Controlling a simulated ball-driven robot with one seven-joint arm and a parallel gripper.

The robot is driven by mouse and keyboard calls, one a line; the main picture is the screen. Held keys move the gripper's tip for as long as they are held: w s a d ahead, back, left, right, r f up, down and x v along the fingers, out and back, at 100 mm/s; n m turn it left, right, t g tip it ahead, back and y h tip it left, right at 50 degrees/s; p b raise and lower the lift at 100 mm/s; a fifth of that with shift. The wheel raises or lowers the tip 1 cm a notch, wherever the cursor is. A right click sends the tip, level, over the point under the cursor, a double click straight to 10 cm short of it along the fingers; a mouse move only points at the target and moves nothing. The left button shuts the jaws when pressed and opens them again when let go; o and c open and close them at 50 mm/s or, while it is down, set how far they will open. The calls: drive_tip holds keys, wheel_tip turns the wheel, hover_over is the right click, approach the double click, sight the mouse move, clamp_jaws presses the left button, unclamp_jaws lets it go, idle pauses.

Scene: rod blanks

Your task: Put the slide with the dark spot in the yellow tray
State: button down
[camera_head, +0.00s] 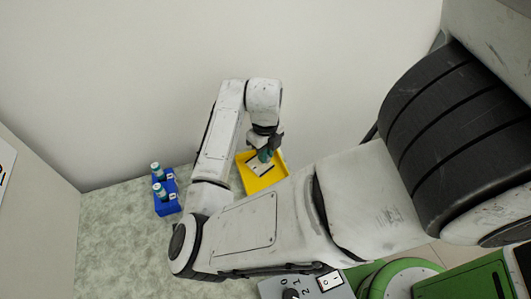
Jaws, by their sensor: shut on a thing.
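The yellow tray (268,183) lies on the counter near the back wall, partly hidden by my arm. A small white slide (258,167) with a dark mark shows over the tray's inside, just below my fingertips. My gripper (264,156) points down over the tray and is shut on the slide. I cannot tell whether the slide touches the tray floor. The fingertips look teal and hide part of the slide.
The speckled counter (115,235) is clear at the left. A grey panel with a knob and switch (329,282) is at the bottom, beside green equipment (400,275).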

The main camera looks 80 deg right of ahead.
drive_tip(key=shift+f, duration=0.3)
drive_tip(key=shift+f, duration=0.2)
drive_tip(key=c, duration=1.1)
unclamp_jaws()
drive_tip(key=shift+r, duration=0.1)
wheel_tip(320, 180, up, 12)
drive_tip(key=shift+r, duration=0.15)
